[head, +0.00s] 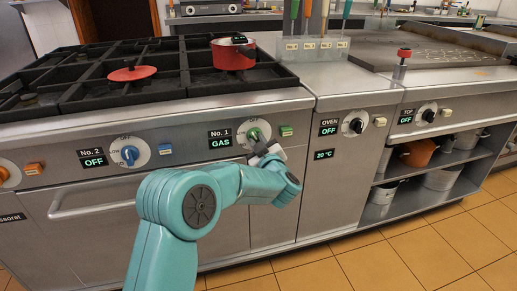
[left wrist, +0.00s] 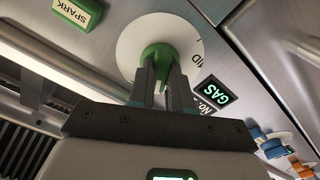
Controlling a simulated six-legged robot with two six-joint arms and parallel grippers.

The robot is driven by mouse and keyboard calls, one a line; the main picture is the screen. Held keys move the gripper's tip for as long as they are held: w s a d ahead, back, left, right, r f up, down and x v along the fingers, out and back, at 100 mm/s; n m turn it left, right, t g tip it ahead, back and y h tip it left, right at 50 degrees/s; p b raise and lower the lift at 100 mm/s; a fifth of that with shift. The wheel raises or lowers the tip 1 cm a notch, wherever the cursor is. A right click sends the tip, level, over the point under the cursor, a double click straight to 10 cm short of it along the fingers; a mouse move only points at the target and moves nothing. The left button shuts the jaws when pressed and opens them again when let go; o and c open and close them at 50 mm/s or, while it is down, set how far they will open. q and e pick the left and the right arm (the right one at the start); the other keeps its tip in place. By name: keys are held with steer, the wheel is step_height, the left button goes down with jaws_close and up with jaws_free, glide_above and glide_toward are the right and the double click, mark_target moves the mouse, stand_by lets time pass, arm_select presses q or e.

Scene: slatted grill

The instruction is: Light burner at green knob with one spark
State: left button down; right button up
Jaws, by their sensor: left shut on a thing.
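My left gripper (head: 262,146) is at this knob. In the left wrist view its two fingers (left wrist: 160,85) are shut on the green knob (left wrist: 158,55), partly hiding it. A green button (head: 286,131) is to the right of the dial; in the left wrist view this button (left wrist: 76,13) reads SPARK. A red pot (head: 233,57) stands on the grate above. No flame can be made out. My right gripper is not in view.
To the left are a blue knob (head: 130,153) and an orange knob (head: 33,169), with the No. 2 display (head: 93,161) reading OFF. A red lid (head: 131,73) lies on the grate. An oven handle (head: 95,209) runs below the panel. The tiled floor is clear.

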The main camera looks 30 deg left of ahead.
arm_select(q)
steer(key=shift+f+n+b, duration=0.1)
steer(key=shift+n+b, duration=0.6)
steer(key=shift+n, duration=0.3)
steer(key=c, duration=1)
jaws_free()
steer(key=shift+c, duration=0.2)
steer(key=p+v, duration=0.2)
steer(key=v, duration=1.4)
steer(key=shift+d, duration=0.15)
steer(key=shift+s, duration=0.1)
